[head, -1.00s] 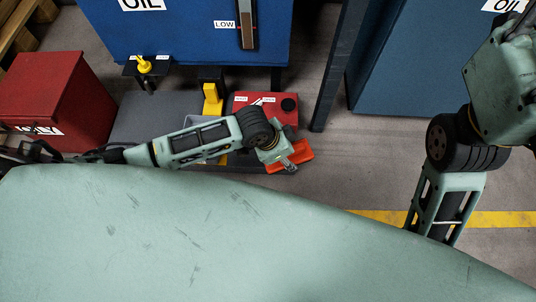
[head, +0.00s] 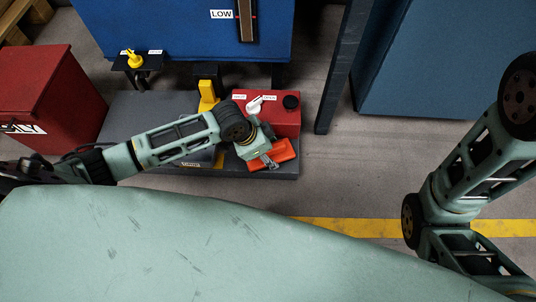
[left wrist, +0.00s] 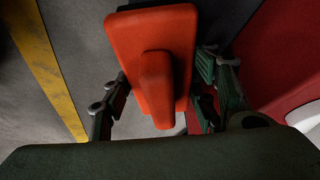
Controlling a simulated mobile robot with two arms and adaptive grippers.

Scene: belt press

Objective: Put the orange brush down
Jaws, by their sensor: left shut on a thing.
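The orange brush (head: 284,152) is in my left gripper (head: 267,158), in front of the red box at the right end of the grey platform. In the left wrist view, the brush (left wrist: 155,35) fills the middle, its raised handle towards the camera. The fingers of my left gripper (left wrist: 160,95) stand on either side of the handle, shut on it. Whether the brush touches the platform cannot be told. My right arm shows at the right of the head view, but its gripper is out of sight.
The grey platform (head: 135,108) carries a red box (head: 280,122) with a white lever and black knob, and a yellow bracket (head: 208,95). A red bin (head: 45,95) stands left. A blue tank (head: 165,25) and dark post (head: 340,75) stand behind. Floor at right is clear.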

